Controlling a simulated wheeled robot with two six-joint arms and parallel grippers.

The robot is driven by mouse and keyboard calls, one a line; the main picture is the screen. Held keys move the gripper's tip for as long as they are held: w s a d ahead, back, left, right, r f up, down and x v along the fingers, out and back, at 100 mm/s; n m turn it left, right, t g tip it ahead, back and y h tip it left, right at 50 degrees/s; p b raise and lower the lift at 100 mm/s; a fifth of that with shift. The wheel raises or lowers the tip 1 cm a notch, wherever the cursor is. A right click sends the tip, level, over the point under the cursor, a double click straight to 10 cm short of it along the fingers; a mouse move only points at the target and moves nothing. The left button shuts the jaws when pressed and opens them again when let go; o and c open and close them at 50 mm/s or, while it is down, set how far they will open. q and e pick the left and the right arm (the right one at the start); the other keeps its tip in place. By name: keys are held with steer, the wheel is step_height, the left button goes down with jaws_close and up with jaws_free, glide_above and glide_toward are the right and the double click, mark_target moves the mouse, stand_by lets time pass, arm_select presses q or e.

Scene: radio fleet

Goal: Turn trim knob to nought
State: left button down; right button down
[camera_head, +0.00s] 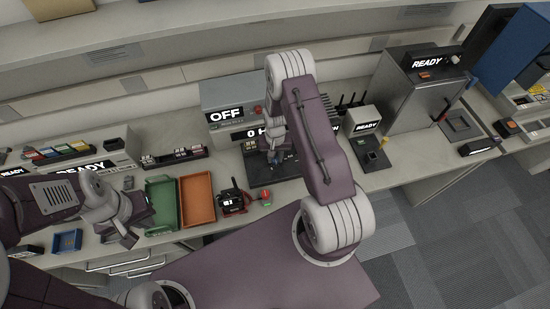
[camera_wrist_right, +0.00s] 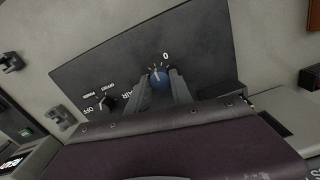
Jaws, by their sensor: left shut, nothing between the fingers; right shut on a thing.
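In the head view my right gripper (camera_head: 275,155) is over the dark panel in front of the unit (camera_head: 225,92) reading OFF, and the knob is mostly hidden there. My left gripper (camera_head: 128,222) is shut and empty over the left part of the bench.
A green tray (camera_head: 162,204) and an orange tray (camera_head: 198,200) stand between my grippers. A black device (camera_head: 232,200) stands right of them. A READY box (camera_head: 365,125) stands right of my right arm.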

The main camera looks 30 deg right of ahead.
mark_target(275, 160)
steer(key=m+b, duration=0.1)
steer(key=m, duration=0.4)
steer(key=shift+s+m, duration=0.1)
steer(key=shift+m, duration=0.5)
steer(key=c, duration=1.1)
jaws_free()
steer(key=shift+a, duration=0.15)
steer(key=shift+r, duration=0.1)
steer(key=shift+r+b, duration=0.1)
steer(key=shift+b, duration=0.2)
step_height(275, 160, up, 8)
steer(key=shift+r+b, duration=0.2)
steer(key=shift+b, duration=0.4)
steer(key=shift+r, duration=0.2)
